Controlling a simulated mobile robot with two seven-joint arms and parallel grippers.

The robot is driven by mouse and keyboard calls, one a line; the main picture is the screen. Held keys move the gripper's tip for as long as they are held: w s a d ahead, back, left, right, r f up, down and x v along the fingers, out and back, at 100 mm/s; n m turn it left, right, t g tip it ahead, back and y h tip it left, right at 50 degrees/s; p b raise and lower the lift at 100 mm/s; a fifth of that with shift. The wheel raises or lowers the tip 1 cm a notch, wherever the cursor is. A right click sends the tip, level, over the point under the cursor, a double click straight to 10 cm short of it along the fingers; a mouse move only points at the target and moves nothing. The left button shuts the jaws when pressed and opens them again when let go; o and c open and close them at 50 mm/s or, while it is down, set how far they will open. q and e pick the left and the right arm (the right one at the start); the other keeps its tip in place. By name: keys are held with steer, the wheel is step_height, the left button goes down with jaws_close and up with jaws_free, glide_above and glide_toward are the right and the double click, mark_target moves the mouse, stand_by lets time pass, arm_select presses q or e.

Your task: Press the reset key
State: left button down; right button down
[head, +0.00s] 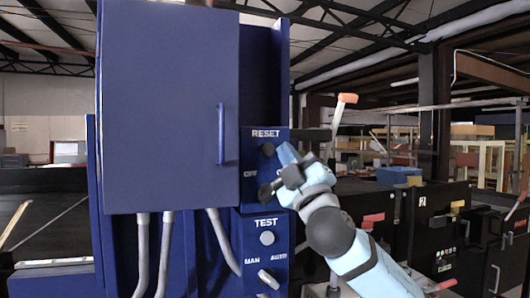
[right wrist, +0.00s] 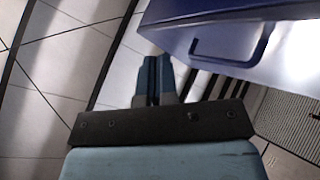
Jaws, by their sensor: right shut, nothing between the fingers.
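The reset key (head: 268,150) is a dark round button under the word RESET on the blue panel (head: 247,172), right of a cabinet door. My right gripper (head: 285,152) is just right of the key in the head view, its blue fingers shut and empty. Whether the fingers touch the panel cannot be told. In the right wrist view the closed fingers (right wrist: 155,65) point up the picture, and the key does not show. My gripper hides part of the panel below the key, including the label opposite OFF. My left gripper is not in view.
The blue cabinet door (head: 165,110) has a vertical handle (head: 221,134); it also shows in the right wrist view (right wrist: 235,20). Below RESET are a pale TEST button (head: 267,238) and a MAN/AUTO selector (head: 268,279). Black machines (head: 435,230) stand at the right.

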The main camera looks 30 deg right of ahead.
mark_target(270, 152)
steer(key=shift+w, duration=0.1)
steer(key=shift+w+d+b, duration=0.15)
steer(key=shift+w+d, duration=0.2)
steer(key=shift+w, duration=1.05)
steer(key=shift+w+d+b, duration=0.15)
steer(key=shift+w+d, duration=0.2)
steer(key=shift+w, duration=1.05)
steer(key=shift+w+d+b, duration=0.15)
steer(key=shift+w+d, duration=0.2)
steer(key=shift+w, duration=1.05)
steer(key=shift+w, duration=0.1)
steer(key=shift+w+d, duration=0.1)
steer(key=shift+w, duration=0.25)
steer(key=shift+w+d, duration=0.1)
steer(key=shift+w, duration=0.35)
steer(key=shift+s, duration=0.15)
steer(key=shift+s+a, duration=0.2)
steer(key=shift+s, duration=0.55)
